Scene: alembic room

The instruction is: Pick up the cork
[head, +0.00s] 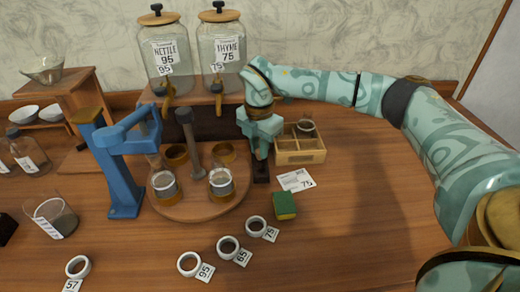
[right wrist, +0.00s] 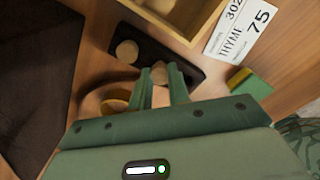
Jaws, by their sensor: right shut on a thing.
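My right gripper (head: 261,154) reaches down at the dark cork tray (head: 260,175), left of the wooden box. In the right wrist view, its two green fingers (right wrist: 161,84) are shut on a light brown cork (right wrist: 160,70) at the tray's lower edge. I cannot tell whether this cork still touches the tray. A second round cork (right wrist: 127,51) sits on the dark tray (right wrist: 183,68), up and left of the fingers. In the head view the gripper hides the corks. My left gripper is not in view.
A wooden box (head: 301,157) stands right of the gripper. A paper card (head: 295,180) and a green-yellow sponge (head: 284,206) lie in front. A round wooden stand with glasses (head: 200,207) and a blue press (head: 121,170) are left. Two labelled jars (head: 165,50) stand behind. The table's right is clear.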

